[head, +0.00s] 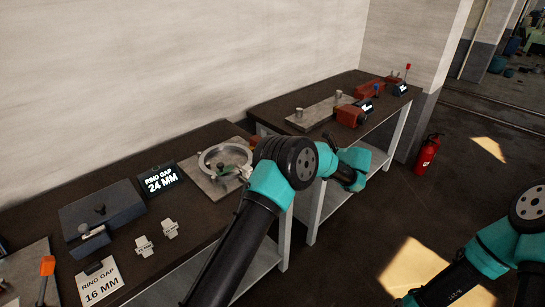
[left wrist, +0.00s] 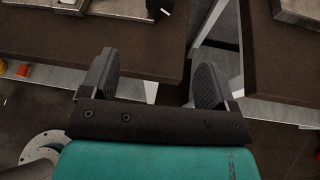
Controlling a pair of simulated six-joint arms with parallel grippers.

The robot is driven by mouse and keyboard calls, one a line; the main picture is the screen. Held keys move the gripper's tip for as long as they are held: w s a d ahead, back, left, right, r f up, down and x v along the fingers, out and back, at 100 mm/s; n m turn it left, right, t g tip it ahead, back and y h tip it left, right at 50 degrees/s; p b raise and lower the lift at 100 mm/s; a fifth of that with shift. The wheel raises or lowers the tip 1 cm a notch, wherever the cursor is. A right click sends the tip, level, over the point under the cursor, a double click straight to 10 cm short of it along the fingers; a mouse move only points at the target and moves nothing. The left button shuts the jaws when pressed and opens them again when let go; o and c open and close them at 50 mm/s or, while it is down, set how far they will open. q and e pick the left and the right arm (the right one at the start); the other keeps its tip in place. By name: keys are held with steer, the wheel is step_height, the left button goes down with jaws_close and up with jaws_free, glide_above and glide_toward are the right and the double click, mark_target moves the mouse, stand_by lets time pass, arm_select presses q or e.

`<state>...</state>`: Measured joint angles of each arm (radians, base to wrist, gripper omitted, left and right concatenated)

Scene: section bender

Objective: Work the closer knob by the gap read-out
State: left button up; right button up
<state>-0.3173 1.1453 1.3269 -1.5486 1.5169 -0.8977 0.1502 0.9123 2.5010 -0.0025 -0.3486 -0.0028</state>
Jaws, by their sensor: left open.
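The gap read-out (head: 161,180), a small dark display behind the near bench's front edge, shows "RING GAP 24 MM". A white card (head: 101,283) reads "RING GAP 16 MM". A steel ring (head: 203,160) lies on a metal plate, with a small green part inside; my left arm covers its right side. I cannot tell the closer knob for certain; a dark knob-like part (left wrist: 157,8) shows at the top of the left wrist view. My left gripper (left wrist: 157,75) is open and empty, apart from that part. My right gripper is out of view.
A grey block (head: 103,212) with black knobs and two small white tags stand on the near bench (head: 200,225). A second bench (head: 285,108) holds a plate and red devices. A gap separates the benches. A fire extinguisher (head: 427,154) stands at right.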

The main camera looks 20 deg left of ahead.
arm_select(q)
steer(key=x, duration=1.7)
steer(key=shift+a+f, duration=0.15)
steer(key=c, duration=0.9)
